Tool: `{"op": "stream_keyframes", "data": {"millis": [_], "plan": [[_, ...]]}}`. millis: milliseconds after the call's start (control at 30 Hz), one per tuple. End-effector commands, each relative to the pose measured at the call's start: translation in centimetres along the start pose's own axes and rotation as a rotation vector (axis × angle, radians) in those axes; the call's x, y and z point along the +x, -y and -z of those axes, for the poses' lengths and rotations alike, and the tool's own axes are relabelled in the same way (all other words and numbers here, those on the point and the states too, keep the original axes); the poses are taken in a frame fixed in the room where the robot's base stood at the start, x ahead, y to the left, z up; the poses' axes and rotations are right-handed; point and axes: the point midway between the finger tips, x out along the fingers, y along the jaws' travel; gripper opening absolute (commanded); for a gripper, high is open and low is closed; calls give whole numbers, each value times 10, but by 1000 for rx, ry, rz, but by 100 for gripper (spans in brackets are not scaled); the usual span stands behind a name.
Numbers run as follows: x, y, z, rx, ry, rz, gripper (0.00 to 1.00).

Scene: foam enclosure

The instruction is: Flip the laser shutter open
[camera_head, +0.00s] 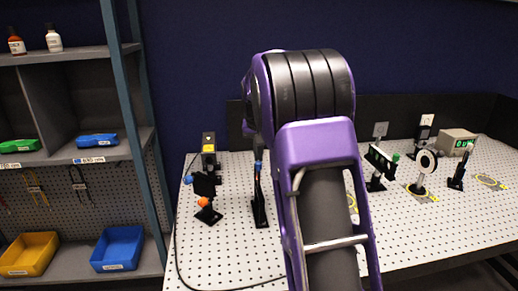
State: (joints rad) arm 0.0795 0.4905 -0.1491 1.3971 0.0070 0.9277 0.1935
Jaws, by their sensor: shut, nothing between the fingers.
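A black box with a yellow label (208,148), apparently the laser, stands at the back left of the perforated white table (235,255). In front of it is a black post-mounted part (206,184) with an orange knob (203,202), which may be the laser shutter; I cannot tell whether it is open or closed. A slim dark post with a blue top (259,190) stands just right of it, close beside my arm in the picture. My purple arm fills the middle of the view. My gripper does not show, and the arm hides the table behind it.
Several optics mounts stand on the right, including a round white-faced one (424,170), a black-and-green one (380,163) and a grey box with a green display (455,143). A cable (180,240) runs down the left side. Shelves with yellow (30,253) and blue (118,248) bins stand left.

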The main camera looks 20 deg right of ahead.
Motion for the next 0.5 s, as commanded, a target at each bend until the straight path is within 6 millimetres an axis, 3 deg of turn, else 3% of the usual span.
{"op": "stream_keyframes", "data": {"millis": [500], "plan": [[-3, 0, -9, 0, 0, 0, 0]]}}
